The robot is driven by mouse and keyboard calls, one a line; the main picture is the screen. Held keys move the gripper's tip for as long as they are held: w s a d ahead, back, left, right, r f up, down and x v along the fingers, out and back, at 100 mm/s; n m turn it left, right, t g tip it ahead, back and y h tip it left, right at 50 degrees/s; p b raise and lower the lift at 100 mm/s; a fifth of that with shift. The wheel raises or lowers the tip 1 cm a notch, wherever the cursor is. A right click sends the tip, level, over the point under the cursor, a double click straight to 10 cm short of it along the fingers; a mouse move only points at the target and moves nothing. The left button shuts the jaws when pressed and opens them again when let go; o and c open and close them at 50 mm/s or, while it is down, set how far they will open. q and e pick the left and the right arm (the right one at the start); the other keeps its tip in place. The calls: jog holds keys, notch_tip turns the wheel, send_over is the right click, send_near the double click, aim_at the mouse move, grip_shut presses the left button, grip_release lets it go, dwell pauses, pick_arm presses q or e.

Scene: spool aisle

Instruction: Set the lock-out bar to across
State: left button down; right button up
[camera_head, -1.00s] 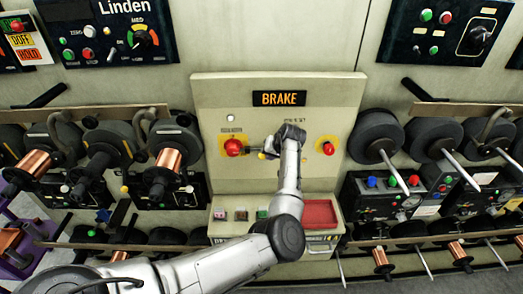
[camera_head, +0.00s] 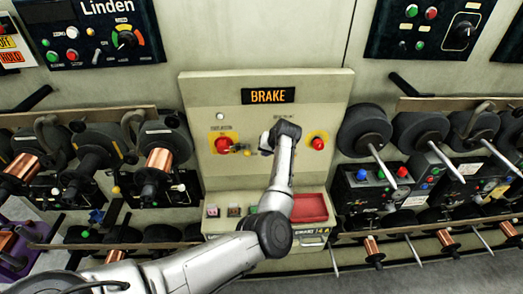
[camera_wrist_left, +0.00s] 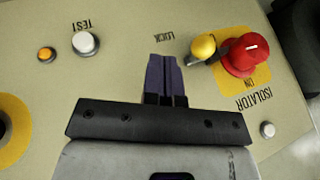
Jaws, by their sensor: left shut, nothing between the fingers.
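The lock-out bar is a short grey lever with a yellow ball end (camera_wrist_left: 203,47), seen in the left wrist view right beside the red isolator knob (camera_wrist_left: 243,55). In the head view the bar (camera_head: 247,152) is small, just right of the red isolator knob (camera_head: 222,145) on the BRAKE panel (camera_head: 345,95). My left gripper (camera_head: 264,148) is right of the bar, in front of the panel. In the left wrist view its dark fingers (camera_wrist_left: 165,78) are shut and empty, apart from the yellow ball. My right gripper is out of view.
A white TEST button (camera_wrist_left: 86,42) and an orange lamp (camera_wrist_left: 46,54) are on the panel. A second red knob (camera_head: 318,143) is right of my arm. A red tray (camera_head: 309,208) is below. Spools flank the panel on both sides.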

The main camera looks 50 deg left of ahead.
pick_arm(q)
jog(key=b+v, duration=0.1)
jog(key=v, duration=0.8)
jog(key=shift+r+b, duration=0.3)
jog(key=shift+r, duration=0.1)
jog(key=shift+w+d, duration=0.1)
jog(key=shift+d, duration=0.1)
